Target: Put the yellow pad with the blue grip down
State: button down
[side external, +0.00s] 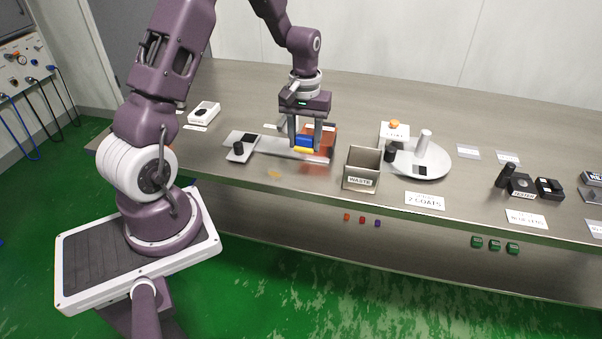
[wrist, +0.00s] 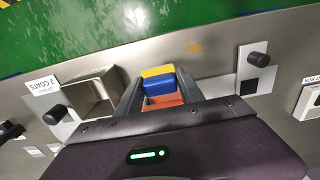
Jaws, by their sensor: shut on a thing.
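The yellow pad (side external: 303,150) with its blue grip (side external: 305,140) is between the fingers of my gripper (side external: 305,142). My gripper is shut on the blue grip, and the yellow pad faces down. In the wrist view the yellow pad (wrist: 157,71) and the blue grip (wrist: 160,86) show between the two grey fingers (wrist: 161,90). The pad appears to be over or near an orange-red surface (side external: 322,138) on the bench. I cannot tell whether the pad touches anything below it.
An open box marked WASTE (side external: 362,168) stands right of my gripper. Beyond it is a round white plate (side external: 430,165) with a post. A light plate with a black knob (side external: 240,147) lies to the left. A yellowish smear (side external: 275,174) marks the bare bench in front.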

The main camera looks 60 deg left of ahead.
aim_at(315, 179)
jog(key=f, duration=0.3)
jog(key=w+d+f, duration=0.1)
jog(key=f, duration=0.2)
jog(key=w+d+f, duration=0.1)
jog(key=f, duration=0.2)
jog(key=shift+f, duration=0.15)
jog(key=c, duration=0.7)
grip_release()
jog(key=shift+f, duration=0.1)
jog(key=shift+c, duration=0.2)
